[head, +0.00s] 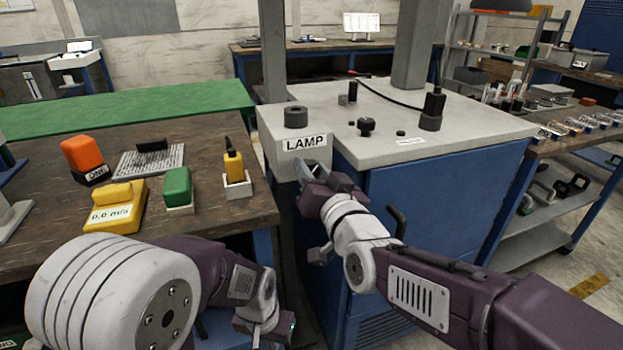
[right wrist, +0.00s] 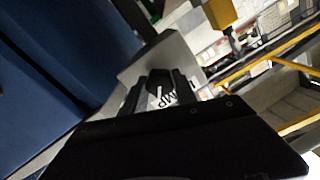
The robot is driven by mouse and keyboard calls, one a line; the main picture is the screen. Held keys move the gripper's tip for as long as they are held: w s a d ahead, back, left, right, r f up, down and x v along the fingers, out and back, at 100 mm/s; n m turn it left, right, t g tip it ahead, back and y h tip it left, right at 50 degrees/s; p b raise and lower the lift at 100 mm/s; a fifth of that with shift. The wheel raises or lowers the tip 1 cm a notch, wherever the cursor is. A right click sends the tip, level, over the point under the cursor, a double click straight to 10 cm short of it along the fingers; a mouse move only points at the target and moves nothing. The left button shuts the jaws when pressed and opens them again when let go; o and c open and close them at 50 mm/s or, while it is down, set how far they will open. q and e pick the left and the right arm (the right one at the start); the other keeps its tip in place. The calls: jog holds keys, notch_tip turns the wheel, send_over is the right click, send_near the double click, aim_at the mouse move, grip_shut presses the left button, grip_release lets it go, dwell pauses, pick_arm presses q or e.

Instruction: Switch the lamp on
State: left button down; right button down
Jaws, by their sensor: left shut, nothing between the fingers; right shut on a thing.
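The lamp switch is a dark knob (right wrist: 157,80) with a white pointer line, on the front of a pale box (head: 272,150) marked with a LAMP label (head: 304,142). My right gripper (head: 312,174) is at the box's front face, just below the label. In the right wrist view its two fingers (right wrist: 160,97) stand on either side of the knob and are shut on it. In the head view the gripper hides the knob. My left gripper (head: 284,328) is shut and empty, low in front of the wooden bench, away from the box.
A blue cabinet (head: 430,205) with a pale top bears black knobs and a cabled black part (head: 432,108). The wooden bench (head: 130,225) at left holds an orange block (head: 82,153), a yellow meter (head: 112,208), a green block (head: 177,186) and a yellow tool (head: 233,166).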

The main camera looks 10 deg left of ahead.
jog(key=m+b, duration=0.1)
jog(key=m, duration=0.1)
jog(key=m+b, duration=0.3)
jog(key=shift+f+m, duration=0.3)
jog(key=shift+r+m+b, duration=0.15)
jog(key=shift+m+b, duration=1.35)
jog(key=shift+m, duration=0.8)
jog(key=c, duration=1)
grip_release()
jog(key=p+v, duration=0.5)
jog(key=v, duration=0.4)
